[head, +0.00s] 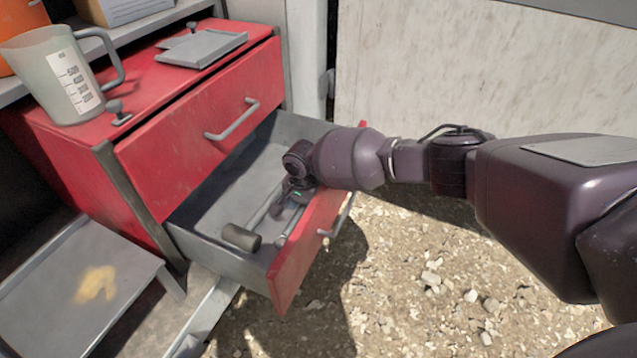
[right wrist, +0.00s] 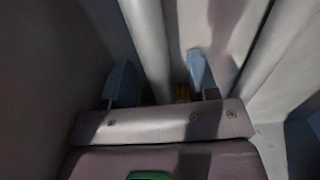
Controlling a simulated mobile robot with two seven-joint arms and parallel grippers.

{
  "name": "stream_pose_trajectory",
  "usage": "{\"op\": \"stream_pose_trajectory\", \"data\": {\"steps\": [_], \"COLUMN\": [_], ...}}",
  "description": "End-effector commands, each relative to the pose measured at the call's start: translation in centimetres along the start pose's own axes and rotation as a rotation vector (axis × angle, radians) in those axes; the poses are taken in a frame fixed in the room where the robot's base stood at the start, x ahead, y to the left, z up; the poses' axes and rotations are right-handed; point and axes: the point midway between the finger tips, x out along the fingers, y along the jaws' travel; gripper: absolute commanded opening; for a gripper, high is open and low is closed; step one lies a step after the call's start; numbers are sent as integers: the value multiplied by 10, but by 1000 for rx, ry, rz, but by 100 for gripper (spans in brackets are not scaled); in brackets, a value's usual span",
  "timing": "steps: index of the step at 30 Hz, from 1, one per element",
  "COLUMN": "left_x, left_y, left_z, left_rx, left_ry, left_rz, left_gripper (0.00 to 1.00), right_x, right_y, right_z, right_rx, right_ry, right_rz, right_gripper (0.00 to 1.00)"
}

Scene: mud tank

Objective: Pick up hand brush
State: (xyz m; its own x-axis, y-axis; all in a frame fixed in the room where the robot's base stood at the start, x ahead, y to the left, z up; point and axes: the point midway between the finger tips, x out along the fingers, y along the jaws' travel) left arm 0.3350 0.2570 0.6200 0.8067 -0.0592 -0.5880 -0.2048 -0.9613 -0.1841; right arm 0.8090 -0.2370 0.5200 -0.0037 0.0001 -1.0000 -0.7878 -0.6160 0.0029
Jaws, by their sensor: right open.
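My right gripper (head: 290,200) reaches down into the open lower drawer (head: 222,195), near its front panel. In the right wrist view the gripper's (right wrist: 163,80) two blue-grey fingers stand apart. A pale rod (right wrist: 148,45) runs between them, and I cannot tell whether either finger touches it. A second pale bar (right wrist: 245,50) slants past on the right. In the head view a thin grey rod (head: 262,213) ends at a dark grey cylinder (head: 241,237) on the drawer floor. No bristles show, so I cannot tell which piece is the hand brush. My left gripper is out of view.
The red cabinet (head: 190,125) has a shut upper drawer with a handle (head: 233,119). A measuring jug (head: 62,75) and a flat grey tray (head: 203,47) stand on top. A low metal tray (head: 75,290) sits at lower left. Gravel ground (head: 420,270) is open on the right.

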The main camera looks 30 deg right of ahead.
Motion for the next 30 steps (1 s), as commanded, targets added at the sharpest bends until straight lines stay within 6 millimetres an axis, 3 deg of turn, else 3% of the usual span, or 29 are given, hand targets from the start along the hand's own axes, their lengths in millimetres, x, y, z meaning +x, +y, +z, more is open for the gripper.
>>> {"op": "stream_pose_trajectory", "data": {"steps": [7,18,26,30], "left_x": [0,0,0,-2], "left_y": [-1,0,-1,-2], "left_z": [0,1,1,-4], "left_rx": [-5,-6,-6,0], "left_ry": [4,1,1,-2], "left_rz": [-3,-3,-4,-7], "left_gripper": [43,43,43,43], "right_x": [0,0,-1,-16], "right_y": [-1,-1,-1,-2], "right_z": [-1,-1,-1,-1], "right_rx": [0,0,-1,-1], "right_ry": [3,2,2,5], "right_rz": [-4,-3,-3,-7], "right_gripper": [54,0,0,0]}}
